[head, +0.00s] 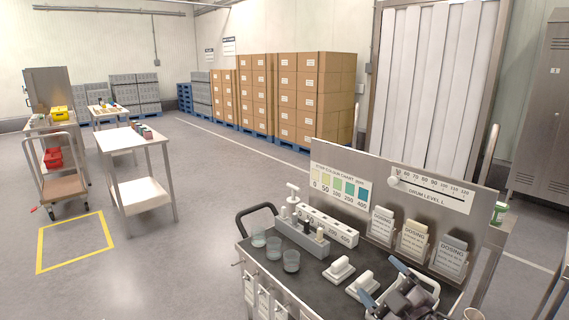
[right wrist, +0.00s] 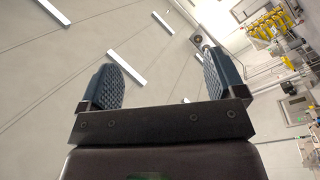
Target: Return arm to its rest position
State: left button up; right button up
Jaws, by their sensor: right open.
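My right gripper (head: 384,284) is at the lower right of the head view, over the right part of the dark-topped cart (head: 318,281). Its two blue-grey fingers are spread apart. In the right wrist view the same gripper (right wrist: 168,78) shows both ribbed finger pads wide apart with nothing between them. Behind the fingers, that view shows pale ceiling with light strips and yellow and grey fittings at the upper right. My left gripper is not in view.
Open floor (head: 215,220) lies to the left.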

jog(key=s+d+f+m+g+h, duration=0.2)
jog(key=s+f+m, duration=0.4)
jog(key=s+f, duration=0.6)
jog(key=s+d+f+m+g+h, duration=0.3)
jog(key=s+d+f+m+h, duration=0.2)
jog(key=s+f, duration=0.6)
notch_tip(320, 180, down, 2)
jog(key=shift+s+d+f+m+g+h, duration=0.1)
jog(key=shift+s+d+m+g+h, duration=0.25)
jog(key=shift+m, duration=0.55)
jog(key=shift+a, duration=0.1)
